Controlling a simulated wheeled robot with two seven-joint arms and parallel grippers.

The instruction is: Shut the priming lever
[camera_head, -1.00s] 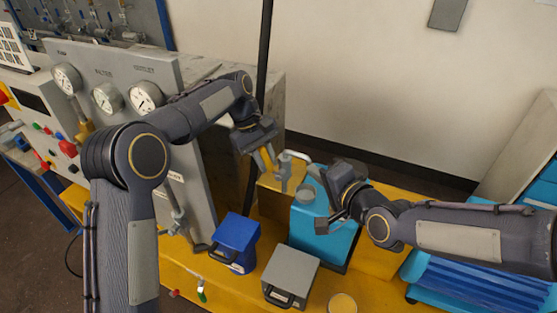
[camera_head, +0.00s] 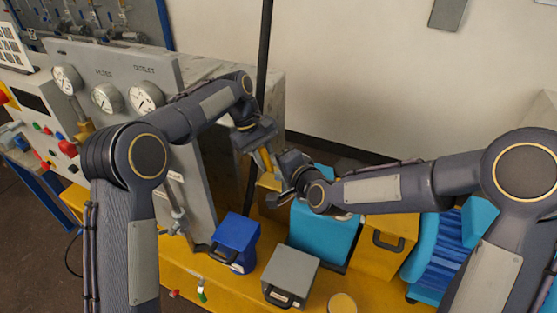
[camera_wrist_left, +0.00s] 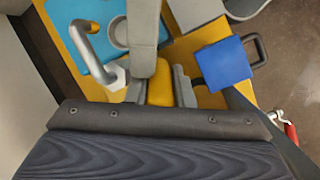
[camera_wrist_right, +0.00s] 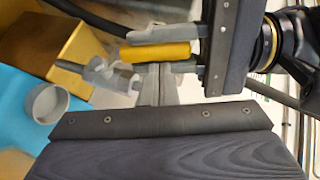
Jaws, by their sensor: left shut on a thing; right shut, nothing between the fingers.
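My left gripper (camera_head: 265,158) is shut on a yellow bar-like part (camera_wrist_right: 155,52), which lies between its two grey fingers. In the left wrist view a grey bent lever handle (camera_wrist_left: 95,38) with a hex fitting (camera_wrist_left: 115,75) stands left of those fingers, above a light-blue container (camera_wrist_left: 88,22). The right wrist view shows a grey fitting (camera_wrist_right: 108,74) just left of the left fingertips. My right gripper (camera_wrist_right: 156,88) is shut and empty, its tips close to that fitting; contact cannot be told. In the head view my right wrist hides most of the lever.
A blue box (camera_head: 236,243) and a grey box (camera_head: 291,275) stand on the yellow bench (camera_head: 180,262) in front. A gauge panel (camera_head: 120,75) rises at left. A dark vertical pole (camera_head: 264,60) stands behind my left gripper. A yellow box (camera_head: 392,232) is at right.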

